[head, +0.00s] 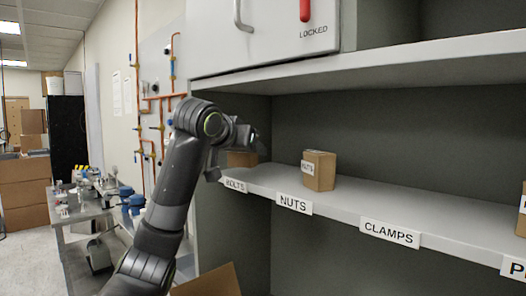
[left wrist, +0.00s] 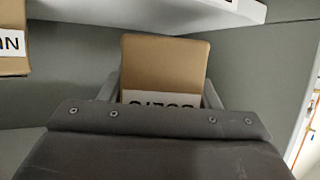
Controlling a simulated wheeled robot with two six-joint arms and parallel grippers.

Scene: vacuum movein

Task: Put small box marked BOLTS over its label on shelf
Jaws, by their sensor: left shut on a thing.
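The small brown BOLTS box (head: 243,159) is at the left end of the shelf (head: 350,205), just behind and above the BOLTS label (head: 233,184) on the shelf edge. My left arm partly hides it in the head view. My left gripper (head: 246,142) reaches in at the box. In the left wrist view the BOLTS box (left wrist: 165,65) sits between the fingers of my left gripper (left wrist: 160,92), its white marking upside down and partly covered. The gripper is shut on it. I cannot tell whether the box's underside touches the shelf. My right gripper is not in view.
The NUTS box (head: 319,171) stands to the right, behind the NUTS label (head: 294,203). The shelf above the CLAMPS label (head: 390,234) is clear. A cabinet door (head: 265,35) marked LOCKED hangs above. An open cardboard box (head: 207,281) is below.

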